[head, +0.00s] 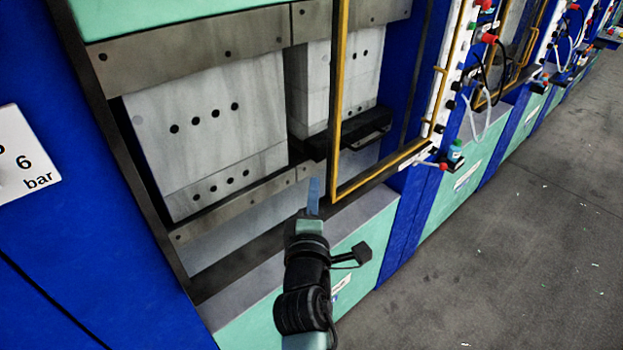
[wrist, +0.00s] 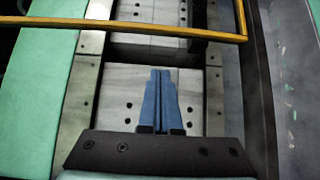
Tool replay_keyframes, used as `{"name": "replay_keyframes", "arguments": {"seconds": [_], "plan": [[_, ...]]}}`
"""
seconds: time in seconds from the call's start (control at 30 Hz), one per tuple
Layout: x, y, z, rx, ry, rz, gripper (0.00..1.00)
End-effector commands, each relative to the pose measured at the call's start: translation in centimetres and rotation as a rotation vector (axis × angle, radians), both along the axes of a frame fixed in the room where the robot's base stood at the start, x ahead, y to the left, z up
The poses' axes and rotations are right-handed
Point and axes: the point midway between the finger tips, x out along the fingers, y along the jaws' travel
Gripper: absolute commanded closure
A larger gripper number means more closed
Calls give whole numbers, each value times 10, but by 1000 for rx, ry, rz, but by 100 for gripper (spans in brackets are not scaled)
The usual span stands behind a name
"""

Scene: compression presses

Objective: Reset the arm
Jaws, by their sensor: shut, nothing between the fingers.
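My gripper (head: 314,196) is in front of the open press bay in the head view, with my arm reaching up from the bottom. In the wrist view my gripper (wrist: 160,76) shows two blue fingers side by side, shut and empty. Beyond the fingers are grey press blocks with dark holes. One large block (head: 200,135) is on the left in the head view, and a second block (head: 312,88) is to its right. I cannot tell the exact gap between the fingertips and the press.
A yellow-framed guard (head: 337,100) stands right of the bay; its yellow bar (wrist: 130,29) also crosses the wrist view. Open grey floor (head: 500,250) lies to the right.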

Motion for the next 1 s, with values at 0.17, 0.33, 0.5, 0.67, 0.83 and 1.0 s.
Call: {"name": "replay_keyframes", "arguments": {"seconds": [0.17, 0.33, 0.5, 0.67, 0.83, 1.0], "plan": [[-2, 0, 0, -1, 0, 0, 100], [-2, 4, 57, 157, -125, 17, 100], [-29, 15, 177, 537, -379, 124, 100], [-89, 31, 281, 922, -587, 328, 100], [-164, 42, 353, 1241, -715, 576, 100], [-209, 47, 381, 1401, -754, 728, 100]]}}
